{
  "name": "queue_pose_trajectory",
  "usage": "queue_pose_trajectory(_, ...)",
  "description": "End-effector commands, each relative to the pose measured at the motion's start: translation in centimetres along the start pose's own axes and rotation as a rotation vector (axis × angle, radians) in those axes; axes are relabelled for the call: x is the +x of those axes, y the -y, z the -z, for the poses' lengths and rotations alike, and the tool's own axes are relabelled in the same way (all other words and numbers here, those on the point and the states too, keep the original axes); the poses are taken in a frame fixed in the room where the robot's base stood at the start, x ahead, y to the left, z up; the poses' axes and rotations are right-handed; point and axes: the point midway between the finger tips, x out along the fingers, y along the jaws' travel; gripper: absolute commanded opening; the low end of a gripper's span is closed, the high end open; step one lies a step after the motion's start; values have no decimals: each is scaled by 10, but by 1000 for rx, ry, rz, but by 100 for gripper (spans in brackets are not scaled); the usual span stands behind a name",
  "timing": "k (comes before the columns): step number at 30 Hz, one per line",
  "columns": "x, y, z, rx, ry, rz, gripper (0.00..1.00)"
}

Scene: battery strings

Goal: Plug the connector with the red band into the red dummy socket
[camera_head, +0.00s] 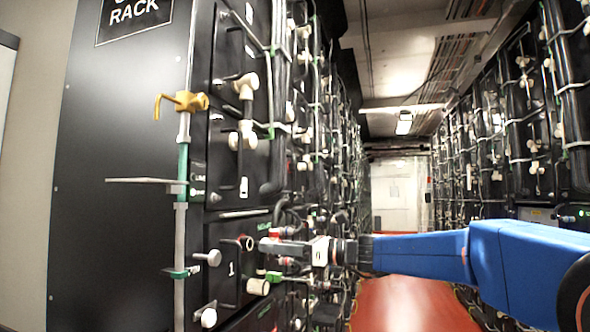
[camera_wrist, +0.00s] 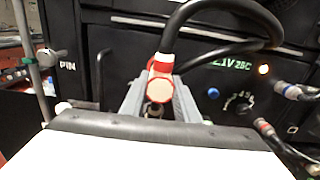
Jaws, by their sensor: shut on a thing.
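The connector with the red band (camera_wrist: 160,68) is between the two grey fingers of my gripper (camera_wrist: 158,108) in the wrist view. It shows white and red parts, and a thick black cable arcs from it up and to the right. In the head view my gripper (camera_head: 275,246) is at the rack front, shut, with red and white parts of the connector (camera_head: 277,233) just above the fingers. A dark round opening with a reddish rim (camera_head: 248,243), which may be the red dummy socket, is on the black panel just left of the fingertips. The connector's plug end is hidden.
Cream knobs and cables crowd the rack front. A blue knob (camera_wrist: 213,93) and other cable plugs (camera_wrist: 290,91) are to the right. The red aisle floor (camera_head: 410,305) is clear.

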Motion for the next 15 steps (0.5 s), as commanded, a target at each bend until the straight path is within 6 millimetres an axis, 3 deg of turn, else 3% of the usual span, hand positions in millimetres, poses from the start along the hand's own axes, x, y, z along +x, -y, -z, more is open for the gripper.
queue_pose_trajectory(15,-22,0,-2,-1,1,1,1)
